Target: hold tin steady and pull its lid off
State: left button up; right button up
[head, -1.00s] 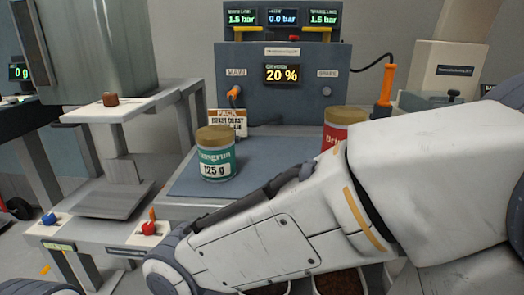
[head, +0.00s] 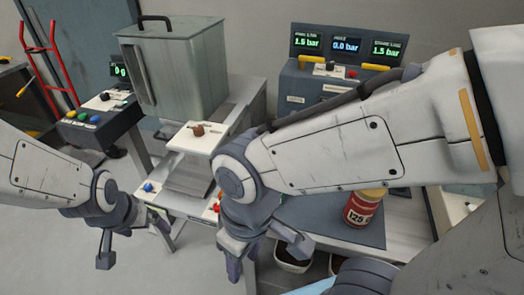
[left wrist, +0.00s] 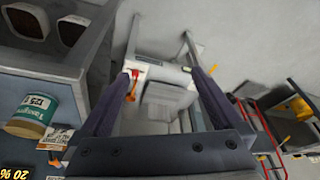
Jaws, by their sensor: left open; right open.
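The green tin with a tan lid and "125 g" label shows in the left wrist view (left wrist: 33,114), lying sideways in that picture at the left edge. In the head view my right arm hides it. A red tin with a gold lid (head: 363,208) stands on the blue-grey mat (head: 330,226), its top partly covered by my right arm. My left gripper (head: 134,240) is open and empty over the floor, left of the bench and away from both tins. My right gripper (head: 268,256) is open and empty in front of the bench.
A grey lidded bin (head: 190,75) stands on a frame at the back, with a white shelf (head: 196,138) below it. A control panel with pressure displays (head: 345,45) is behind the mat. White tubs (head: 292,262) hang at the bench front. Floor at lower left is clear.

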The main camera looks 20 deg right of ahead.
pick_arm(q)
jog(key=w+d+f+m+t+h+p, duration=0.2)
jog(key=w+d+m+t+h, duration=0.15)
jog(key=w+d, duration=0.5)
jog(key=s+d+m+h, duration=0.1)
jog(key=s+d+h, duration=0.1)
jog(key=d, duration=0.3)
jog(key=s+d+m+h, duration=0.2)
jog(key=d, duration=0.4)
jog(key=s+d+f+m+t+h, duration=0.1)
jog(key=s+d+h, duration=0.1)
jog(key=d, duration=0.3)
jog(key=shift+s+d+m+h+b, duration=0.35)
jog(key=shift+s+d, duration=0.05)
jog(key=shift+s, duration=0.05)
jog(key=x, duration=0.4)
jog(key=shift+d+r, duration=0.15)
jog(key=shift+d, duration=0.15)
jog(key=p+x, duration=0.1)
jog(key=x, duration=0.3)
jog(key=shift+w+d, duration=0.15)
jog(key=shift+d, duration=0.15)
jog(key=shift+w+d+f, duration=0.35)
jog(key=shift+w+d, duration=0.05)
jog(key=c, duration=1)
pick_arm(e)
notch_tip(320, 180, up, 5)
jog(key=shift+f, duration=0.15)
